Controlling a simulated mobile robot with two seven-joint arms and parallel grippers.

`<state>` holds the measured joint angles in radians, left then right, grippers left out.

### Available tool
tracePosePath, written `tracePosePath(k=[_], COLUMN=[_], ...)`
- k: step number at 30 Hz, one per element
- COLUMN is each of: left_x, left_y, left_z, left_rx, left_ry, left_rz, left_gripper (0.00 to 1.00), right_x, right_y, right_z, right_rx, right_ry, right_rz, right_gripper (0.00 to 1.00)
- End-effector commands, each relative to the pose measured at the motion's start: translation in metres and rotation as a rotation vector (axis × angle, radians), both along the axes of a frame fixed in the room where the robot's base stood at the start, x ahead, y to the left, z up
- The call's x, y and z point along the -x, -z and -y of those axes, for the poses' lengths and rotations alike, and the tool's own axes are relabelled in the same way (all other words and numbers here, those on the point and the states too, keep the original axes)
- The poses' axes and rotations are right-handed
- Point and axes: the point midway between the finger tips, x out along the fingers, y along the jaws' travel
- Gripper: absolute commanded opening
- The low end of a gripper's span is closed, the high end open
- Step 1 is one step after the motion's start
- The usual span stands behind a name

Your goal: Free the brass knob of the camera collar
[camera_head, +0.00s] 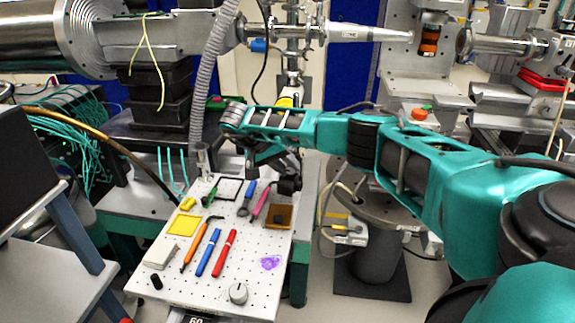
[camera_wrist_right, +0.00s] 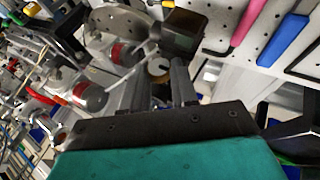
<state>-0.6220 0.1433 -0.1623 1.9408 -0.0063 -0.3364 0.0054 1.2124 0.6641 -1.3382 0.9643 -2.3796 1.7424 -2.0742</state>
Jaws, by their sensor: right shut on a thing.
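My right arm reaches in from the right in the head view, and its gripper (camera_head: 272,160) is low over the back edge of a white perforated board. In the right wrist view the fingers of the right gripper (camera_wrist_right: 158,72) stand on either side of a brass-coloured round part, which I take for the knob (camera_wrist_right: 158,66). The fingers partly hide it. A black block, probably the camera (camera_wrist_right: 185,32), sits just beyond the fingertips; a dark body, probably the same one, shows in the head view (camera_head: 289,185). The collar cannot be made out clearly. My left gripper is not in view.
The white perforated board (camera_head: 215,285) carries several pens, a yellow square (camera_head: 183,225), a pink-handled tool (camera_head: 261,200) and a grey dial (camera_head: 238,293). A grey corrugated hose (camera_head: 208,75) hangs left of my wrist. Beamline equipment stands behind and to the right.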

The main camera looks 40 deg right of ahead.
Motion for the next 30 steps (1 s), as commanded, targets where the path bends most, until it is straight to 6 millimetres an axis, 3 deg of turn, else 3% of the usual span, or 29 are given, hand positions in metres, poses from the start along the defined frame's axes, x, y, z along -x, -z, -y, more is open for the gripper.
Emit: tracePosePath(k=[23, 24, 30], left_x=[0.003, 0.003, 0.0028], left_y=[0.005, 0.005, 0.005], left_z=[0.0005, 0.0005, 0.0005], left_rx=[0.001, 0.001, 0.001], left_ry=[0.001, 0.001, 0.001], left_rz=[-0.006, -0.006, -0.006], left_gripper=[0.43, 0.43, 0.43], right_x=[-0.001, -0.0011, -0.0011], right_y=[0.0012, 0.0013, 0.0016], right_z=[-0.0004, -0.0004, -0.0007], right_rx=[0.066, 0.066, 0.065], right_ry=[0.001, 0.001, 0.0], right_rz=[-0.081, -0.081, -0.081], right_gripper=[0.0, 0.31, 0.5])
